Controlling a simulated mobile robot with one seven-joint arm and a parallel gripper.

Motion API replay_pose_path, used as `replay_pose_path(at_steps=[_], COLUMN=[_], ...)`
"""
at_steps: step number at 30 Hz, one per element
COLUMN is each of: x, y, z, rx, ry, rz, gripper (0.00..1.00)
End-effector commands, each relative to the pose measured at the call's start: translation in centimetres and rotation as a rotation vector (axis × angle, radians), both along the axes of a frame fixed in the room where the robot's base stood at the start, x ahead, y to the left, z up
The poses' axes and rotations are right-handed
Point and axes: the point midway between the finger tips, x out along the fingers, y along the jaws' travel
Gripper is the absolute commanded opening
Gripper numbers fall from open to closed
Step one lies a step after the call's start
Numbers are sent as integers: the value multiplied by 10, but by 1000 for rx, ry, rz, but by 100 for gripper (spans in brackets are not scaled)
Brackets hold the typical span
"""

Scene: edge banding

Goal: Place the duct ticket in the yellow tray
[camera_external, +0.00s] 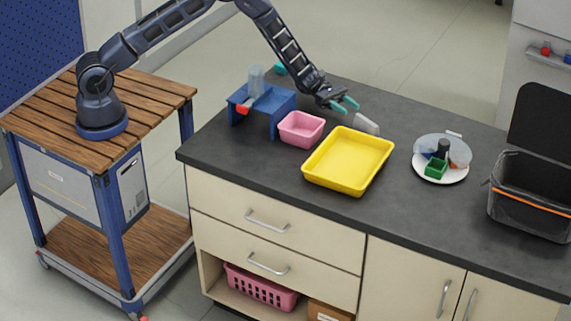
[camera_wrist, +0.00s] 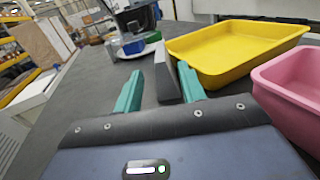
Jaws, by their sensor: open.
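A light grey upright piece (camera_external: 366,124), which may be the duct ticket, stands on the dark counter just behind the yellow tray (camera_external: 348,160). Its face carries no mark I can read. My gripper (camera_external: 346,105) is open and low over the counter, just left of and behind the grey piece. In the wrist view, the grey piece (camera_wrist: 165,74) shows between the teal fingertips (camera_wrist: 158,74), closer to the right finger. I cannot tell whether that finger touches it. The yellow tray (camera_wrist: 235,45) is empty and lies to the right there.
A pink bin (camera_external: 301,129) and a blue stand (camera_external: 262,105) with a clear cylinder are left of the tray. A white round plate (camera_external: 441,170) with a green block (camera_external: 436,169) is to the right. A black basket (camera_external: 530,195) stands at the far right.

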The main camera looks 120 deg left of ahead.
Motion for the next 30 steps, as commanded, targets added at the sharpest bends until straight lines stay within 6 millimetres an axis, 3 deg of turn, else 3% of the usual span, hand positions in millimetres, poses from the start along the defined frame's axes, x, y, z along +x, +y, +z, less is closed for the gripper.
replay_pose_path(at_steps=[4,11,16,20,30], x=[-13,-19,-16,-11,-27], y=[6,8,-5,-41,-171], z=[0,0,12,45,145], rx=[0,0,26,102,402], ry=[0,0,2,6,12], rz=[1,0,-31,-118,-429], gripper=[40,40,40,40,40])
